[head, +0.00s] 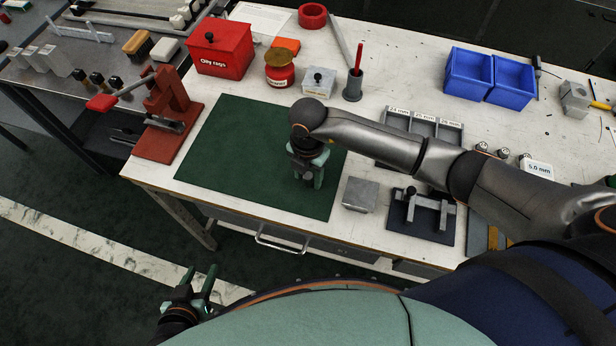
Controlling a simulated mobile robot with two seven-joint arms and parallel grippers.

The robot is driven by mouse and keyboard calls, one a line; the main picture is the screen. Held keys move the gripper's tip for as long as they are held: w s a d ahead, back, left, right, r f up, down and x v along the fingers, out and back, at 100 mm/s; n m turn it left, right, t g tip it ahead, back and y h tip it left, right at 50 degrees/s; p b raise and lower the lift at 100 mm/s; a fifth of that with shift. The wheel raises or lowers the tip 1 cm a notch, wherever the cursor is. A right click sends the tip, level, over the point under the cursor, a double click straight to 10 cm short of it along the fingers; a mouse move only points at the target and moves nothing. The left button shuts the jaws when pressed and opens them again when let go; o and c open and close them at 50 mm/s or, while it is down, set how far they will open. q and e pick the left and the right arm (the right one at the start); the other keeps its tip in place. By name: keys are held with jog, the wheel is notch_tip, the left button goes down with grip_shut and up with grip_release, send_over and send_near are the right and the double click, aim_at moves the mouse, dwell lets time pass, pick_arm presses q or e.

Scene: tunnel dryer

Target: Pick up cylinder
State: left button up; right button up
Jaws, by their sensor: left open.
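My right gripper (307,177) points down over the green mat (235,140) on the workbench, near the mat's right front part. A small grey cylinder (308,178) shows between or just below its fingertips. I cannot tell whether the fingers touch it or whether it stands on the mat. My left gripper (199,283) is open and empty, low in front of the bench and over the floor. Several small round metal pieces (482,147) stand at the right by the "5.0 mm" block (536,168).
A red press (165,115) stands at the mat's left edge. Behind the mat are a red "Oily rags" box (222,48), a red jar (280,70) and a grey pen cup (353,86). A metal block (360,194), dark fixture (421,220), sorting tray (425,124) and blue bins (490,76) lie right.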

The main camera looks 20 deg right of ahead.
grip_shut()
jog(key=shift+r, duration=0.1)
dwell(0.5)
jog(key=shift+r, duration=0.45)
jog(key=s+a+r, duration=0.4)
jog(key=s+r, duration=0.8)
jog(key=s, duration=0.1)
jog(key=shift+s, duration=0.2)
